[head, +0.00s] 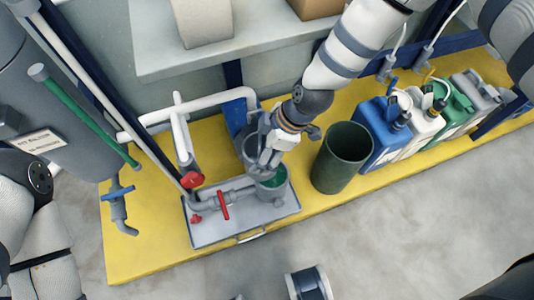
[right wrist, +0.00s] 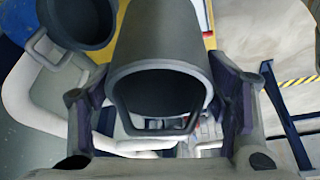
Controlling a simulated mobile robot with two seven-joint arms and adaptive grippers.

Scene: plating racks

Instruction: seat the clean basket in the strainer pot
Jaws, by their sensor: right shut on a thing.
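The strainer pot (head: 272,190) stands on a grey tray (head: 220,235) on the yellow bench, beside grey pipework with red handles. Green shows inside its mouth; I cannot tell what it is. My right gripper (head: 272,152) is just above and behind the pot. In the right wrist view, my right gripper (right wrist: 160,80) is shut on a dark grey, round, open-ended thing, which looks like the clean basket (right wrist: 160,45). A loop like a handle shows at its near end. My left gripper is out of view.
A dark green bin (head: 341,158) stands right of the tray. Blue (head: 380,135), white, green and grey canisters line the bench beyond it. A white pipe (head: 210,103) and a blue bracket rise behind the pot. A shelf (head: 230,45) overhangs the back.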

